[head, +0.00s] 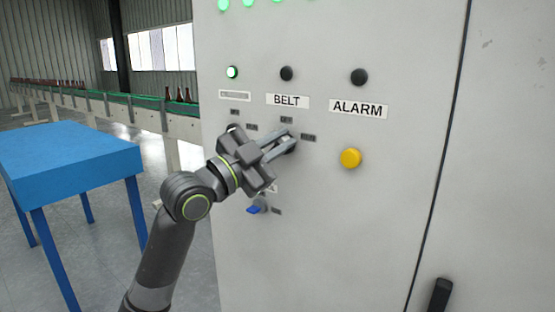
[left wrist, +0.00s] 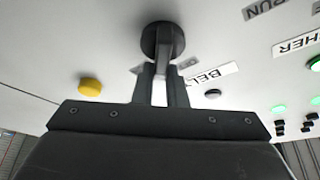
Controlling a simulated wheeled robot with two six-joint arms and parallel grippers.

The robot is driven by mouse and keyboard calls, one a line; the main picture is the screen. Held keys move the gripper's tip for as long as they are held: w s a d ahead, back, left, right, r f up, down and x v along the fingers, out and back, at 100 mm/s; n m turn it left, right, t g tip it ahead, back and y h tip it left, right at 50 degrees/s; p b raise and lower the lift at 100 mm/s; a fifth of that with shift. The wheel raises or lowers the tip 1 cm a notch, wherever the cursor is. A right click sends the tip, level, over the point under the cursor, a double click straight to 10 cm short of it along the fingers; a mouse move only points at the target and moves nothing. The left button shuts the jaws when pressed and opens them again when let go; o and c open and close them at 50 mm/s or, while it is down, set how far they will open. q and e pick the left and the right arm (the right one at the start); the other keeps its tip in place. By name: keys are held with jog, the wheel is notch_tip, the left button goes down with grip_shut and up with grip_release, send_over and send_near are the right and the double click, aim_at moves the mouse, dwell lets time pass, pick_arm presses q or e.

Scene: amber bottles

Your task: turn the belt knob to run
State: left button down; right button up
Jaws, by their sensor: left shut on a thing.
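The black belt knob (head: 291,149) is on the grey cabinet door below the BELT label (head: 287,101), mostly hidden by my fingers in the head view. In the left wrist view the knob (left wrist: 157,38) shows as a round black base with a raised bar grip. My left gripper (head: 288,141) reaches it from the left. Its fingers (left wrist: 162,82) are shut on the knob's bar, one on each side. My right gripper is not in view.
A yellow button (head: 350,158) sits right of the knob under the ALARM label (head: 358,109). A blue table (head: 70,148) stands left, before a conveyor (head: 150,116) with brown bottles. A black door handle (head: 440,296) is lower right.

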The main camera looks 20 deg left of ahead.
pick_arm(q)
jog(key=shift+d+f+m+g+b, duration=0.15)
jog(key=shift+m+g+b, duration=0.15)
jog(key=shift+m, duration=0.35)
jog(key=shift+a+f+m+g+b, duration=0.15)
jog(key=shift+m+g+b, duration=0.15)
jog(key=shift+m, duration=0.3)
jog(key=shift+d+f+m+g+b, duration=0.1)
jog(key=shift+f+m+g+b, duration=0.1)
jog(key=shift+m+b, duration=0.35)
jog(key=shift+r+m, duration=0.1)
jog(key=shift+m, duration=0.2)
jog(key=c, duration=1.5)
grip_release()
jog(key=shift+o, duration=0.2)
jog(key=shift+h, duration=0.3)
